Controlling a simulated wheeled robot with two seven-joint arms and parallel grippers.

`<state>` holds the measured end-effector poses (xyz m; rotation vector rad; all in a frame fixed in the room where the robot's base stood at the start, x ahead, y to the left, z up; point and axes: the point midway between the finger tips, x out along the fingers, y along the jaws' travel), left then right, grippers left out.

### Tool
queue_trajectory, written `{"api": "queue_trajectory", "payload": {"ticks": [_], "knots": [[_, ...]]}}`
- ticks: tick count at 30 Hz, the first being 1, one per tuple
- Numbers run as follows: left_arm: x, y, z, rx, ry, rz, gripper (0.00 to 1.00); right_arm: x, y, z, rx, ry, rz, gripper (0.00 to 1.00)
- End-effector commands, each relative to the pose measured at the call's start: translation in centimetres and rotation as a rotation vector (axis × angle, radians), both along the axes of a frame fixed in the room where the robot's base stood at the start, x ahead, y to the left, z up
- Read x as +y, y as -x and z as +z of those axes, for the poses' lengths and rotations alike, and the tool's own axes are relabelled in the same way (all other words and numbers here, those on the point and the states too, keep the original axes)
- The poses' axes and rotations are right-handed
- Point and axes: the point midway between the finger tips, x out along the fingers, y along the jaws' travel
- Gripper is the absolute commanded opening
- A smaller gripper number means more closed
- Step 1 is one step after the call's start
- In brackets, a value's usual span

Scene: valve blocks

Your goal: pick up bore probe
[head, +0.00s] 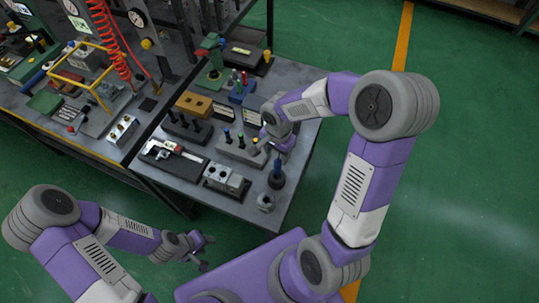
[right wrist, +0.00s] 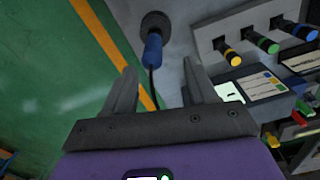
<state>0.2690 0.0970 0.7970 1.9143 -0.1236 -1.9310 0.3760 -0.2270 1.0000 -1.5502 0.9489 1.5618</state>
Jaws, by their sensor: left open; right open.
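The bore probe, which I take to be the blue-handled tool (head: 277,168) with a thin dark stem, stands upright in a round black base (head: 277,182) near the table's right front edge. In the right wrist view the blue handle (right wrist: 153,48) and its base (right wrist: 156,22) show beyond the fingertips, with the stem reaching toward the gap between them. My right gripper (head: 280,148) is open and empty, just behind and above the probe; it also shows in the right wrist view (right wrist: 163,82). My left gripper (head: 206,250) is open and empty, off the table's front edge.
A grey block (head: 238,152) with blue, green and yellow-topped pins stands left of the probe. A grey metal block (head: 226,180), a caliper on a dark tray (head: 152,158) and a small round metal part (head: 265,202) lie nearby. Green floor (head: 460,150) is open to the right.

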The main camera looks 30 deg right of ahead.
Motion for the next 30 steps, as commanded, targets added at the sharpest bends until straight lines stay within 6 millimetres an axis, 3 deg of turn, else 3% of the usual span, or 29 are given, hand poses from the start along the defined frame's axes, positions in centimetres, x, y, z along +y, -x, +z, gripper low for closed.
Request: {"api": "queue_trajectory", "payload": {"ticks": [15,23,24,30], "knots": [[0.0,0.1,-0.7,0.001,0.000,0.000,0.43,0.1,-0.1,-6.7,0.005,-0.002,0.000,0.57],[0.0,0.1,-0.7,0.002,0.000,-0.001,0.43,0.1,-0.1,-7.1,0.001,-0.003,0.001,0.57],[0.0,0.1,-0.7,0.002,0.000,-0.001,0.43,0.1,-0.1,-7.1,0.001,-0.003,0.001,0.55],[0.0,0.1,-0.7,0.002,0.000,-0.001,0.43,0.1,-0.1,-7.1,0.001,-0.003,0.000,0.25]]}}
